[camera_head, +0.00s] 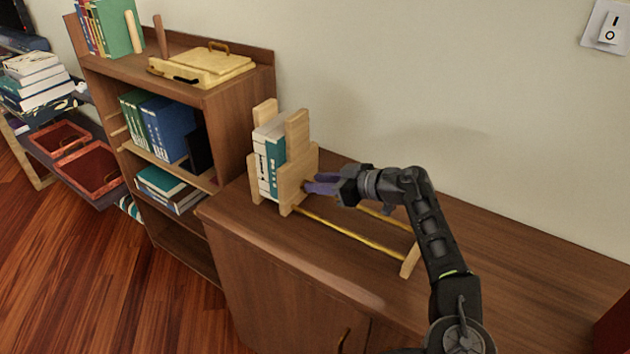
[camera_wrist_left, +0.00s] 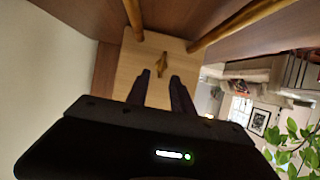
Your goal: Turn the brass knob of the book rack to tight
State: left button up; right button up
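The wooden book rack (camera_head: 297,182) stands on the cabinet top, holding white and teal books (camera_head: 270,160) upright between its wooden plates. Its brass knob (camera_wrist_left: 161,64) shows in the left wrist view on the face of a pale wooden plate (camera_wrist_left: 135,63). My left gripper (camera_head: 310,184) is at that plate in the head view. In the left wrist view its two dark fingers (camera_wrist_left: 161,76) are apart, pointing at the knob, with the knob just beyond or between the tips; contact cannot be told. The gripper hides the knob in the head view. My right gripper is not in view.
Brass rods (camera_head: 350,232) run from the rack to a small wooden end foot (camera_head: 410,260), beneath my left arm. A taller bookshelf (camera_head: 228,110) stands to the left. The wall (camera_head: 420,80) is close behind. The cabinet top (camera_head: 500,250) is clear on the right.

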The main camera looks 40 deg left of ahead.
pick_arm(q)
jog(key=shift+x, duration=0.8)
jog(key=shift+c, duration=0.6)
grip_shut()
